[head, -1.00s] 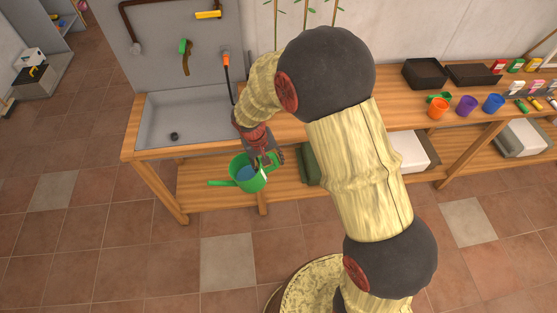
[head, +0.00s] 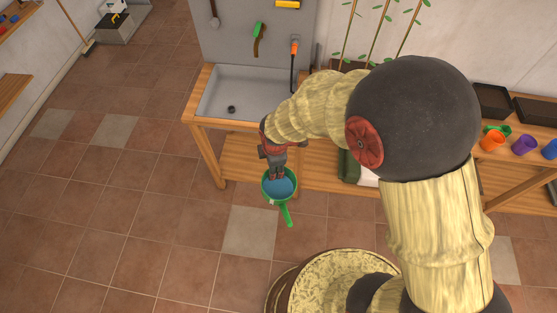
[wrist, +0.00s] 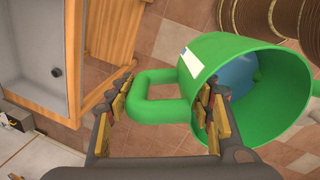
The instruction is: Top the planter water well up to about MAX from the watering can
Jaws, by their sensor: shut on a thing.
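The green watering can (head: 267,188) holds blue water (head: 280,184) and is held over the floor in front of the bench. Its spout points toward the bottom of the head view. My gripper (head: 277,172) is shut on the can's handle. In the wrist view, the fingers of my gripper (wrist: 165,98) stand on either side of the green handle (wrist: 150,78), and the can's open mouth and water show at right. Staked plants (head: 372,35) rise at the back of the bench. Their planter is mostly hidden behind my arm; I cannot see its water well or MAX mark.
A grey sink (head: 250,95) is set in the wooden bench left of the plants. The tiled floor in front is clear.

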